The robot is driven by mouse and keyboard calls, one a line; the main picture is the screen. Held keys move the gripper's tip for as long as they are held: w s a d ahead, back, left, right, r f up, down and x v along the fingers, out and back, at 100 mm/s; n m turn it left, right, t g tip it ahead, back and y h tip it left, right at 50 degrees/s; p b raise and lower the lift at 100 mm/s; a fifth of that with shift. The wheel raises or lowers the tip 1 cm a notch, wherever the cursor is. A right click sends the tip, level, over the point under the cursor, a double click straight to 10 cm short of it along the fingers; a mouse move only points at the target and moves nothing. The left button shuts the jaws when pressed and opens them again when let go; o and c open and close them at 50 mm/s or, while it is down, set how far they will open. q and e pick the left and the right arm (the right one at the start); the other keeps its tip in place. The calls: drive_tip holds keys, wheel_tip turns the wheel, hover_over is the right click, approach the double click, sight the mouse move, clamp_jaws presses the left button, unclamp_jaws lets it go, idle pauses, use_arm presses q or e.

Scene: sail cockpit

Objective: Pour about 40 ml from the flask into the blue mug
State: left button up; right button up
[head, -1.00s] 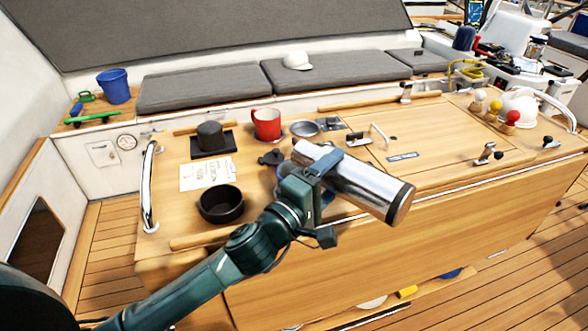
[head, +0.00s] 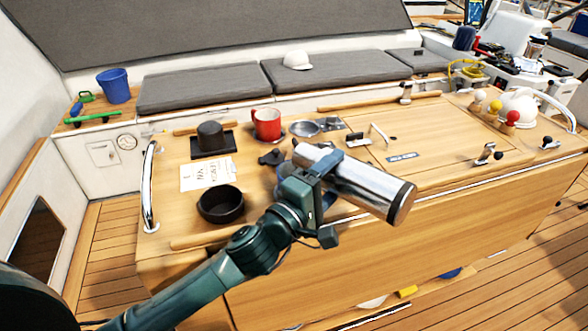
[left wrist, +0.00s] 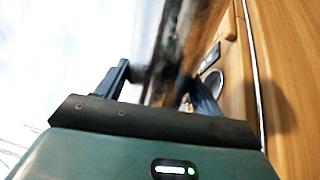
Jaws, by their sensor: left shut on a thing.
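The flask (head: 365,183) is a steel cylinder lying well over on its side above the table, one end to the upper left and the dark-rimmed end to the lower right. My left gripper (head: 318,178) is shut around its middle. In the left wrist view the flask (left wrist: 185,45) is a blurred shiny body between the fingers (left wrist: 155,90). The blue mug (head: 281,173) is mostly hidden behind my gripper and the flask; only a bit of blue shows. I cannot see any liquid or the mug's inside. My right gripper is not in view.
A red mug (head: 267,124), a black bowl (head: 220,205), a small metal bowl (head: 305,129), a black lidded pot (head: 211,137) and a small black knobbed piece (head: 271,158) stand on the wooden table (head: 170,215). A paper card (head: 207,174) lies at left.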

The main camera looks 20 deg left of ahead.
use_arm(q)
drive_tip(key=f+m+b, duration=0.2)
drive_tip(key=m+b, duration=0.1)
drive_tip(key=shift+s+d+f+h+b, duration=0.15)
drive_tip(key=shift+d+f+h+b, duration=0.05)
drive_tip(key=shift+h+b, duration=0.1)
drive_tip(key=r+m+p, duration=0.2)
drive_tip(key=r, duration=0.1)
drive_tip(key=shift+a+r+m+g+p, duration=0.15)
drive_tip(key=shift+a+m+g+p, duration=0.05)
drive_tip(key=shift+m+g+p, duration=0.15)
drive_tip(key=shift+a+m, duration=0.1)
drive_tip(key=shift+m, duration=0.15)
drive_tip(key=shift+w+a+r+p, duration=0.1)
drive_tip(key=shift+w+r+p, duration=0.1)
drive_tip(key=shift+p, duration=0.5)
drive_tip(key=shift+f+m, duration=0.15)
drive_tip(key=shift+m, duration=0.25)
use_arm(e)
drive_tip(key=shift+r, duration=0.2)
